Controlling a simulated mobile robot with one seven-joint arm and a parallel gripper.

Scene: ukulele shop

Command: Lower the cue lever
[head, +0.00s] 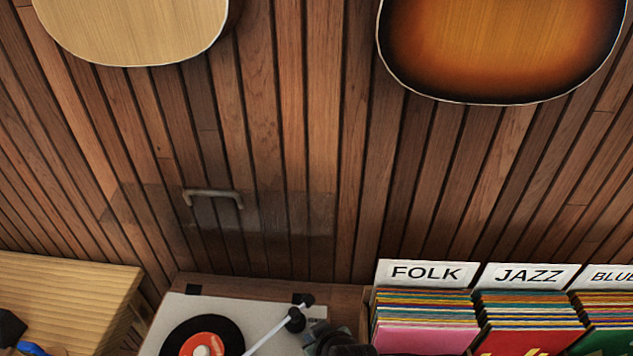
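The record player (258,312) is at the bottom centre, cut off by the lower edge of the head view. A black record (231,335) with an orange label lies on it. The white tonearm (272,334) runs from a black pivot at the back right toward the record. The cue lever cannot be made out; the area beside the tonearm base is partly covered. A dark grey and black shape there, apparently my gripper (338,340), is at the right side of the player. Its fingers do not show clearly, nor whether it touches anything.
The clear lid (285,215) stands raised behind the player, with a metal handle (213,194). Record bins marked FOLK (425,273) and JAZZ (525,276) stand close on the right. A ribbed wooden top (65,295) is at left. Two instrument bodies hang above.

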